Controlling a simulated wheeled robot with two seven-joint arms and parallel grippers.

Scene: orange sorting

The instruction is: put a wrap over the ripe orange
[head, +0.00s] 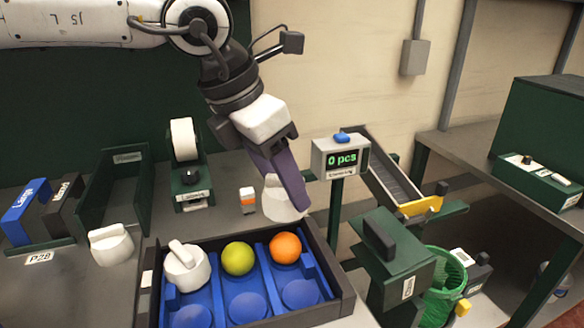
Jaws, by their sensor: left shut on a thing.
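The ripe orange (286,247) sits in the back right pocket of a dark tray with blue pockets (345,300). A yellow-green fruit (238,258) sits in the pocket to its left. My left gripper (288,190) is shut on a white wrap (281,210), holding it above and behind the orange, apart from it. The fingers hide part of this wrap. A second white wrap (187,272) with a knob sits in the tray's back left pocket; what is under it is hidden. A third white wrap (111,246) stands on the table left of the tray. My right gripper is not in view.
A counter display reading "0 pcs" (341,158) stands on a post right of my left gripper. Behind are a roll dispenser (185,145) and a small orange-and-white block (247,200). A chute (385,180) and green mesh basket (443,285) are to the right. The front pockets look empty.

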